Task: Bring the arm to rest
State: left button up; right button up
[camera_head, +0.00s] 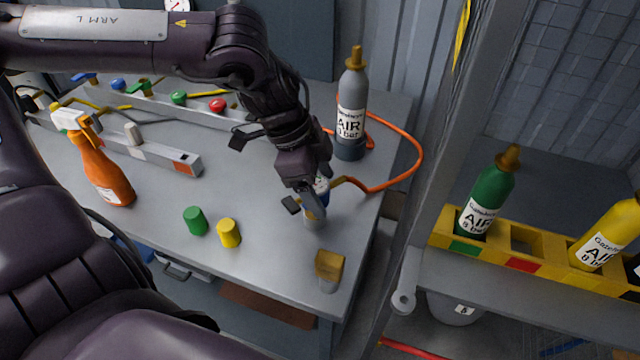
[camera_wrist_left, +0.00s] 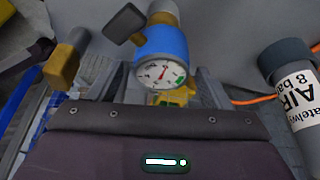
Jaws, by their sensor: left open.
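My left gripper (camera_head: 312,200) reaches down over the right part of the workbench (camera_head: 260,265). It is open, with its jaws close around or beside a blue regulator with a round dial gauge (camera_wrist_left: 162,72); I cannot tell if they touch it. In the head view the regulator (camera_head: 322,187) is mostly hidden by the gripper. In the wrist view the dial faces the camera, and a dark flat piece sticks out beside the blue body. My right gripper is not in view.
A grey air bottle (camera_head: 351,115) with an orange hose (camera_head: 417,150) stands behind the gripper. A brass-topped piece (camera_head: 329,268), yellow cap (camera_head: 229,233), green cap (camera_head: 195,221) and orange spray bottle (camera_head: 105,175) are on the bench. A yellow rack (camera_head: 525,238) holds bottles at right.

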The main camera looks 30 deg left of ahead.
pick_arm(q)
jog(key=shift+r+p, duration=0.85)
jog(key=shift+r, duration=0.95)
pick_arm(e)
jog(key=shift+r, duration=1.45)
